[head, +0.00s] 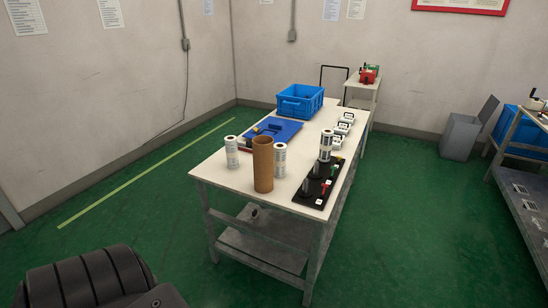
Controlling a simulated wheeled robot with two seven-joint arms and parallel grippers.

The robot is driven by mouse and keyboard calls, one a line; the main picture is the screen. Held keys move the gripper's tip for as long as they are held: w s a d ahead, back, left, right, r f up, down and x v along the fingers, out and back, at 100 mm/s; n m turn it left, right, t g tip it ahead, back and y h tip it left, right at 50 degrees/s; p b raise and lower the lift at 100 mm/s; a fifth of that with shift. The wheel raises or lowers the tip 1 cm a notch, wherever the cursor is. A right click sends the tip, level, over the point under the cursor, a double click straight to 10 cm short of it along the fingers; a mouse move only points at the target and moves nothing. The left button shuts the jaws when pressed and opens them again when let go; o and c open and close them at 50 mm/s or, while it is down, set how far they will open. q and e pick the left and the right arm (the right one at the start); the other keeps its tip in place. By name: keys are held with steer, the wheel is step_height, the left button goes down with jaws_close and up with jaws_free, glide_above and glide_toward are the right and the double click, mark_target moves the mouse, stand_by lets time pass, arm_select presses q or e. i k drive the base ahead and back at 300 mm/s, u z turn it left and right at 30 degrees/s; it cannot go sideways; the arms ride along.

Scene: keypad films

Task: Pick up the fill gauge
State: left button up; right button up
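I cannot tell for sure which thing is the fill gauge. On the white-topped table (215,175), a brown upright open tube (263,165) stands near the front edge. White labelled rolls stand on its left (232,152) and close on its right (280,160). A black board (313,190) on the right side holds upright posts, small red and green parts, and another labelled roll (326,145) at its far end. A blue tray (285,129) lies behind the tube with small yellow and dark parts, too small to name. Neither gripper is in view.
A blue crate (300,101) stands at the table's far end, with several white devices with black handles (337,134) to its right. A small side table (362,86) stands behind. A grey bin (460,138) and metal rack (525,205) are at right. Green floor is clear around.

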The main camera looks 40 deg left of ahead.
mark_target(248, 146)
steer(key=z, duration=0.35)
steer(key=i, duration=3.05)
steer(key=u, duration=1.1)
steer(key=i, duration=1)
steer(key=u, duration=1.1)
